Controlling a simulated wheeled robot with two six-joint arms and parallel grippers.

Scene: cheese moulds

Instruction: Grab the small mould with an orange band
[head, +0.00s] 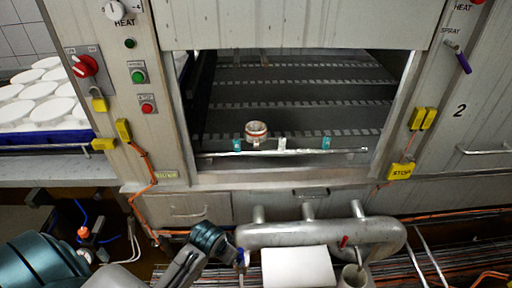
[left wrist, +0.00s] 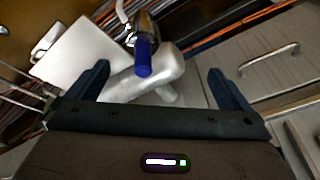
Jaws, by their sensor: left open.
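The small mould (head: 256,131), a pale ring with an orange-red band, stands in the opening of the machine in the head view, near the front edge of the dark conveyor. My left arm comes in from the lower left in the head view, below and in front of the opening, well apart from the mould. My left gripper (left wrist: 160,82) is open in the left wrist view, with its two dark fingers wide apart and no mould between them. The mould is not in the left wrist view. My right gripper is in neither view.
A metal rail (head: 310,152) with teal clips runs along the opening's front edge. Below are a thick steel pipe (head: 320,234) and a white box (head: 297,268). A blue-handled valve (left wrist: 143,58) shows beyond my left fingers. White moulds (head: 40,110) stand at far left.

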